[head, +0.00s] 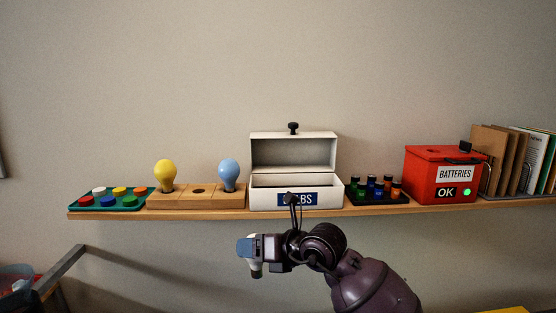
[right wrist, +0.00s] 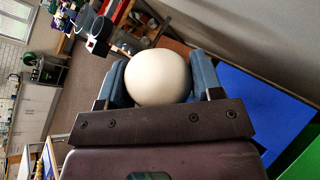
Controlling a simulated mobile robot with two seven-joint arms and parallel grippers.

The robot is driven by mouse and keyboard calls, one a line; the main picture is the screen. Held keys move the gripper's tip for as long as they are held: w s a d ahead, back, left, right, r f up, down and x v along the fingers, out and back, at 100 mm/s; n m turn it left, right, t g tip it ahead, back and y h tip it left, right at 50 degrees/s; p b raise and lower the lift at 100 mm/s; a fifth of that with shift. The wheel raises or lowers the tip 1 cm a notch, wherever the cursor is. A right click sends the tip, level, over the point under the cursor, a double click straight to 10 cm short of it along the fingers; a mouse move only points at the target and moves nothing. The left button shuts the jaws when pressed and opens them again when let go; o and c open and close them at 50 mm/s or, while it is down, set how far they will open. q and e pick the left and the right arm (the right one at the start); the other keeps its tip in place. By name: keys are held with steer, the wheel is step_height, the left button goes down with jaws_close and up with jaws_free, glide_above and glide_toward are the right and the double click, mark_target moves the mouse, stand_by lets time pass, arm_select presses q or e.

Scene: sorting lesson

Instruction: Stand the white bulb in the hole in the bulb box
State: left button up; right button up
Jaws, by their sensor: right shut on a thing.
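My right gripper (head: 249,250) is below the shelf front and shut on the white bulb (right wrist: 158,78). In the head view the bulb (head: 256,267) shows only in part, its narrow end pointing down; a finger hides the rest. An open white box (head: 262,205) stands on the shelf, lid raised, with a blue label ending in "BS", partly covered by my arm. To its left, a wooden block (head: 171,201) holds a yellow bulb (head: 165,173) and a blue bulb (head: 229,173), with an empty dark hole (head: 198,190) between them. The inside floor of the white box is hidden. My left gripper is not seen.
On the shelf (head: 130,212), a green tray (head: 127,204) of colored pegs stands at the left. A dark tray (head: 370,200) of small batteries and a red battery box (head: 430,170) stand right of the white box, with books (head: 535,155) beyond. Space below the shelf is mostly open.

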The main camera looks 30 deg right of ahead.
steer(key=w+d+r+p, duration=0.15)
steer(key=w+r, duration=0.25)
steer(key=r, duration=0.5)
steer(key=w+d+r+p, duration=0.1)
steer(key=w+d+r, duration=0.3)
steer(key=r, duration=0.5)
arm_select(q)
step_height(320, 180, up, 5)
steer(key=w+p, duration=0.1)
arm_select(e)
steer(key=w+d+r+m+h, duration=0.1)
steer(key=w+d+r, duration=0.3)
steer(key=w+d, duration=0.15)
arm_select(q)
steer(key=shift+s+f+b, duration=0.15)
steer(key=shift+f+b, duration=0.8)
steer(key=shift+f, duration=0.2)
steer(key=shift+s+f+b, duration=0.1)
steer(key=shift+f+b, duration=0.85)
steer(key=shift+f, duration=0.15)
arm_select(e)
step_height(320, 180, down, 8)
steer(key=shift+s+d+r+t, duration=0.15)
steer(key=shift+s+r+t, duration=0.05)
steer(key=shift+s+t, duration=0.2)
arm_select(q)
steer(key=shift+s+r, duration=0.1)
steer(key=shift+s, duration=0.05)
arm_select(e)
steer(key=shift+d, duration=0.1)
